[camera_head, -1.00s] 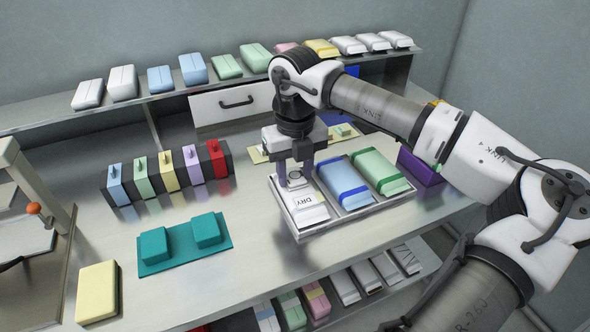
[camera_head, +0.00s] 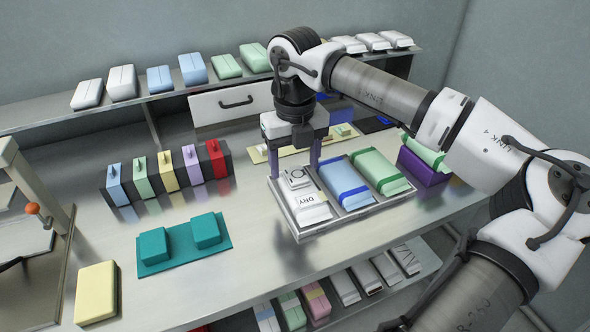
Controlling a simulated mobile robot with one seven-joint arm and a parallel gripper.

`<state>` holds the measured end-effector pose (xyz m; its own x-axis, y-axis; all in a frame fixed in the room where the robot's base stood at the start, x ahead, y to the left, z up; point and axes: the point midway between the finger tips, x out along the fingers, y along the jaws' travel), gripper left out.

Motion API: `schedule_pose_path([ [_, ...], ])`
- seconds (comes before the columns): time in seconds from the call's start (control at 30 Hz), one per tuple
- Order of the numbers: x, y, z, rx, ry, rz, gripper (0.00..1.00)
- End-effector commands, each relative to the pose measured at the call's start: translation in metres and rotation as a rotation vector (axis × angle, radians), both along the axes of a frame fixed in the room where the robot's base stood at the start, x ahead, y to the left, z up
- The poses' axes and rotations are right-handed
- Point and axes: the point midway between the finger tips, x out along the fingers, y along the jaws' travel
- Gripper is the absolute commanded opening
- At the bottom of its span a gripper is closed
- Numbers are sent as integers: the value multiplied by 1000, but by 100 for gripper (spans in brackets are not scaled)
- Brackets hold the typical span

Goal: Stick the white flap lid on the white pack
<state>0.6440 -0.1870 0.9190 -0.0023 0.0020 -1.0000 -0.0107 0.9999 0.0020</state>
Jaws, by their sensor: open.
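The white pack (camera_head: 313,214), marked DRY, lies in the left compartment of a metal tray (camera_head: 345,224). A small white piece with a dark ring outline, which looks like the white flap lid (camera_head: 297,177), lies on the far part of the pack. Whether it sits flat against the pack I cannot tell. My gripper (camera_head: 294,168) is open above the far end of the pack, with one dark finger on each side of the lid. Nothing shows held between the fingers.
A blue pack (camera_head: 341,180) and a green pack (camera_head: 377,170) fill the tray beside the white one. A purple bin (camera_head: 422,167) stands right of the tray. Knobbed coloured blocks (camera_head: 167,172) and a teal fixture (camera_head: 180,246) stand left. The table between is clear.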

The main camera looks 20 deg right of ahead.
Motion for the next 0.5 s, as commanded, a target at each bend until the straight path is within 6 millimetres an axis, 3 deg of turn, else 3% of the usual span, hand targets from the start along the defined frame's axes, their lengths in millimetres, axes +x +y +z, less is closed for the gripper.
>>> schedule_pose_path([
  [0.3, 1, 0, 73, -3, -3, -1, 64],
  [0.5, 0, 0, 101, -2, 0, -1, 64],
])
